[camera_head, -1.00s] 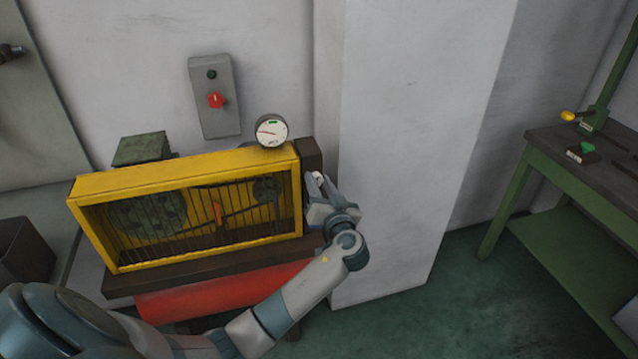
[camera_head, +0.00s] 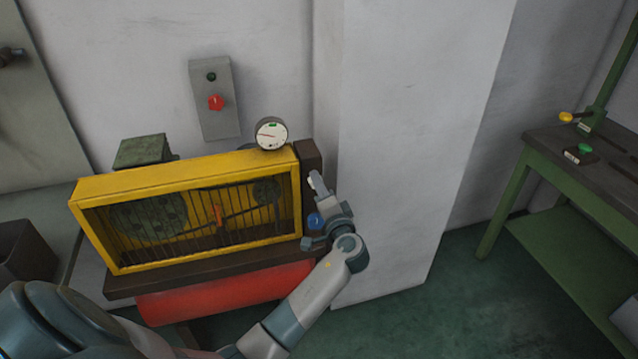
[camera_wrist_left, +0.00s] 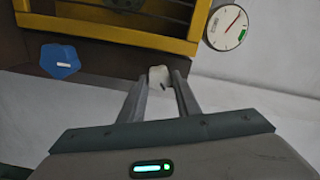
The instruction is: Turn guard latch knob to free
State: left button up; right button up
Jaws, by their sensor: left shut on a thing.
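A small white knob (camera_wrist_left: 159,76) with a dark mark sits on the dark right end of the yellow guard (camera_head: 185,175). The yellow frame also shows in the left wrist view (camera_wrist_left: 120,37). My left gripper (camera_head: 317,184) reaches this end from the right. In the left wrist view its two fingers (camera_wrist_left: 158,84) are closed on the white knob, one on each side. In the head view the knob is mostly hidden by the fingers. A blue knob (camera_head: 316,220) sits lower on the same end, apart from the fingers; it also shows in the left wrist view (camera_wrist_left: 60,61). My right gripper is out of view.
A round gauge (camera_head: 271,133) stands on top of the guard's right end. A grey wall box (camera_head: 217,120) with a red knob hangs behind. A pale pillar (camera_head: 410,140) rises close to the right of my gripper. A green bench (camera_head: 515,200) stands far right.

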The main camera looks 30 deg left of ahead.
pick_arm(q)
jog(key=m+p, duration=0.2)
jog(key=m, duration=0.2)
jog(key=shift+m, duration=0.3)
jog(key=shift+f+m+p, duration=0.15)
jog(key=shift+m+p, duration=0.65)
jog(key=shift+m, duration=0.9)
jog(key=o, duration=1.1)
jog(key=shift+d+f, duration=0.1)
jog(key=shift+d, duration=0.05)
